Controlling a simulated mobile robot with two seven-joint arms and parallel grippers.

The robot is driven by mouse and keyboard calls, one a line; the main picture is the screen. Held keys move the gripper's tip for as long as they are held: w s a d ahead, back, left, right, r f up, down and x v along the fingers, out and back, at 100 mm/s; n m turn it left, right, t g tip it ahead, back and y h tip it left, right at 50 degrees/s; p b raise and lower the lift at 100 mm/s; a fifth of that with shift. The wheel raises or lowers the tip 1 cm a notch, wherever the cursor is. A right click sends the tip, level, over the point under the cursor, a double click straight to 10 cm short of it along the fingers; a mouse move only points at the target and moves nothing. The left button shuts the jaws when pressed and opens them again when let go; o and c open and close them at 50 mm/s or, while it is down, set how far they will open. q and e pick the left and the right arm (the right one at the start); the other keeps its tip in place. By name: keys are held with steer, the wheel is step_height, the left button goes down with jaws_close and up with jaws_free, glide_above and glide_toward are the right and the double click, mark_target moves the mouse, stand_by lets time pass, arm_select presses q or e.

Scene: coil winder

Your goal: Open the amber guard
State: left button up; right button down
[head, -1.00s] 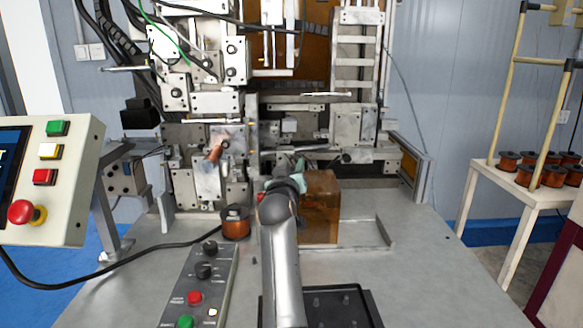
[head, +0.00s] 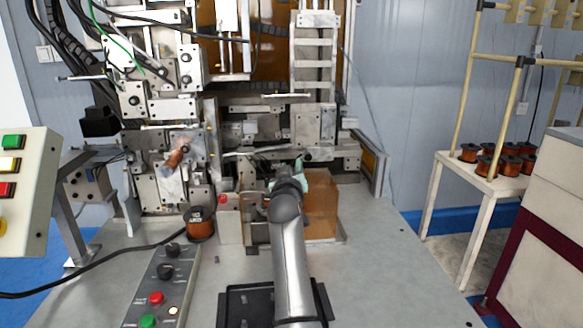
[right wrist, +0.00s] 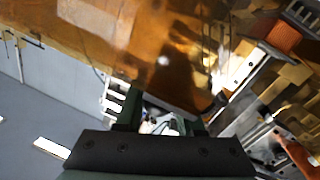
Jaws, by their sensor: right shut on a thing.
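The amber guard (head: 320,207) is a see-through brown box-like cover low on the winder, at the middle of the head view. It stands over the right part of a shallow grey tray area, with a gap at its left. My right gripper (head: 296,172) is at its upper left part, mostly hidden behind my arm. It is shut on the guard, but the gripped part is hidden. In the right wrist view the guard (right wrist: 150,55) fills the top, with the fingers (right wrist: 160,122) right below it. My left gripper is out of view.
A copper spool (head: 199,224) stands left of the guard. A button box (head: 165,285) and a black tray (head: 235,305) lie in front. A control panel (head: 28,190) is at the left. A rack with spools (head: 495,160) stands right. The table's right side is clear.

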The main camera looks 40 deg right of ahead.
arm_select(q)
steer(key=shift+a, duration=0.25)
arm_select(e)
steer(key=shift+a, duration=0.1)
steer(key=c, duration=0.5)
jaws_free()
steer(key=shift+w, duration=0.1)
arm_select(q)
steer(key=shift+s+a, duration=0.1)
